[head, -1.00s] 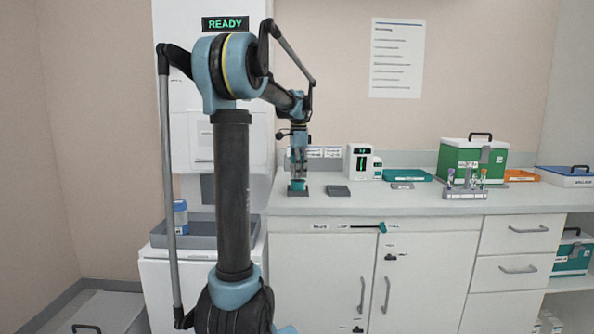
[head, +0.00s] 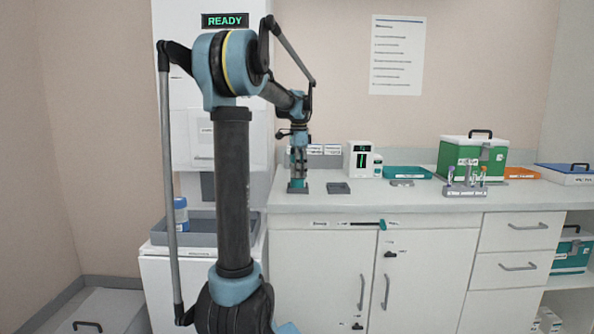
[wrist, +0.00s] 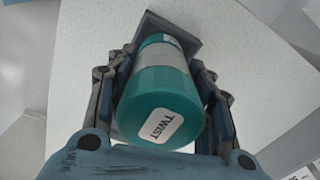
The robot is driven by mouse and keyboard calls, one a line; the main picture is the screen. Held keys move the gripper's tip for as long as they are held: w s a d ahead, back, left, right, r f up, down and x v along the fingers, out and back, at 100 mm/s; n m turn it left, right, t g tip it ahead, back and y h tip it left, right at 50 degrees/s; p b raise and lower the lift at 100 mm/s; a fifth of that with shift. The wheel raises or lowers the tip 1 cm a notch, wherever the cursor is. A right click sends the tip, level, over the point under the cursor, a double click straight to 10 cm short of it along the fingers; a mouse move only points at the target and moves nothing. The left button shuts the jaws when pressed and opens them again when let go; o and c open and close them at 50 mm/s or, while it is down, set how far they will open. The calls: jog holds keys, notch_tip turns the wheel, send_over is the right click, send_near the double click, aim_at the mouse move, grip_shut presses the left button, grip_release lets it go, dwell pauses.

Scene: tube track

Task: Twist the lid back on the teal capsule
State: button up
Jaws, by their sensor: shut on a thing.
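The teal capsule (wrist: 160,60) stands on the worktop in a grey square holder (wrist: 185,38), at the left end of the counter. Its teal lid (wrist: 155,95) carries a white label reading TWIST and faces the wrist camera. The lid lines up with the pale-banded body below it; I cannot tell whether any gap lies between them. My gripper (head: 298,172) points straight down over the holder, with a finger on each side of the lid, shut on it. In the head view the fingers hide most of the capsule.
An empty-looking grey square block (head: 339,188) sits just right of the holder. Farther right are a small white device with a green display (head: 359,160), a teal tray (head: 407,172), a tube rack (head: 466,191) and a green case (head: 471,163). The front counter strip is clear.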

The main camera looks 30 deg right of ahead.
jog(key=shift+f, duration=0.15)
dwell(0.4)
jog(key=shift+m, duration=0.3)
jog(key=m, duration=0.4)
jog(key=shift+m, duration=0.3)
jog(key=m, duration=0.4)
jog(key=shift+m, duration=0.4)
jog(key=m, duration=0.5)
jog(key=shift+a, duration=0.1)
jog(key=m, duration=0.4)
jog(key=shift+m, duration=0.4)
